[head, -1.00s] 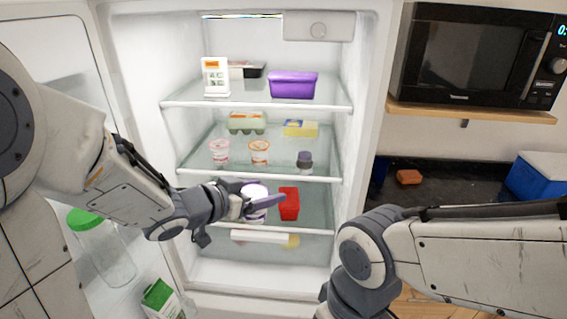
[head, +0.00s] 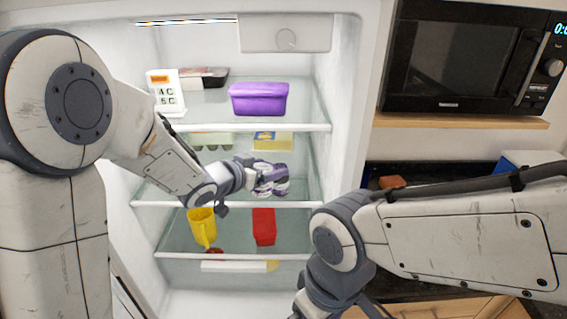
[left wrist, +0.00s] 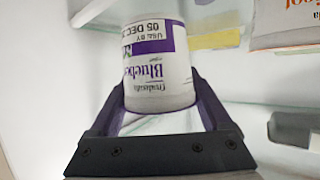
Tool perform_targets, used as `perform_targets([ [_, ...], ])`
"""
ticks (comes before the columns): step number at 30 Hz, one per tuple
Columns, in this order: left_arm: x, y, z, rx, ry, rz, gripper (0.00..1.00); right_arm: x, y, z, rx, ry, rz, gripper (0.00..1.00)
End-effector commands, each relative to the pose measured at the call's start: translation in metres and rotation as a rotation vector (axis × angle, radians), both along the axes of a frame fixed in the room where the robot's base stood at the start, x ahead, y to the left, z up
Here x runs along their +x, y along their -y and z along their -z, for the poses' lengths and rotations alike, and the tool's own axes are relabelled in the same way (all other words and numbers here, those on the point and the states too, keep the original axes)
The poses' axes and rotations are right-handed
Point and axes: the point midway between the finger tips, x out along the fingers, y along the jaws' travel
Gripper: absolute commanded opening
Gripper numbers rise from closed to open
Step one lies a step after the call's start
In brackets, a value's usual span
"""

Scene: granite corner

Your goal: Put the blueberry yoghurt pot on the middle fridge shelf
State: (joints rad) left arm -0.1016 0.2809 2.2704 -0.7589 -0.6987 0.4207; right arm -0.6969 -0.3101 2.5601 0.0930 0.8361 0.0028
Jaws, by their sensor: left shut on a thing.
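The blueberry yoghurt pot (head: 275,180), white with purple, is held in my left gripper (head: 262,181) inside the fridge. In the left wrist view the pot (left wrist: 158,65) sits between the two fingers, and part of its "Blueberry" label and a use-by date show. In the head view it appears just above the front edge of the middle fridge shelf (head: 160,204). I cannot tell whether it touches the shelf. My left forearm and gripper hide part of this shelf. My right gripper is out of view; only its arm shows at the right.
A yellow jug (head: 202,227) and red box (head: 264,227) are below; a purple tub (head: 258,99) is above.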

Motion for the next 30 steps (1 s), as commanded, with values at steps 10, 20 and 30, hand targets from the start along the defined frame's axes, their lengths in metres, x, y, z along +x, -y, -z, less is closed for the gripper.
perform_targets([
  [10,0.058,0.039,-0.002,0.000,0.001,0.000,0.08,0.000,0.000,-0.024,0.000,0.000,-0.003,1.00],
  [20,0.061,0.041,0.029,-0.001,-0.002,-0.001,0.08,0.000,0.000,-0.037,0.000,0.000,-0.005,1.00],
  [30,0.061,0.040,0.035,-0.001,0.002,-0.001,0.08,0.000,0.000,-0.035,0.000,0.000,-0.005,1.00],
])
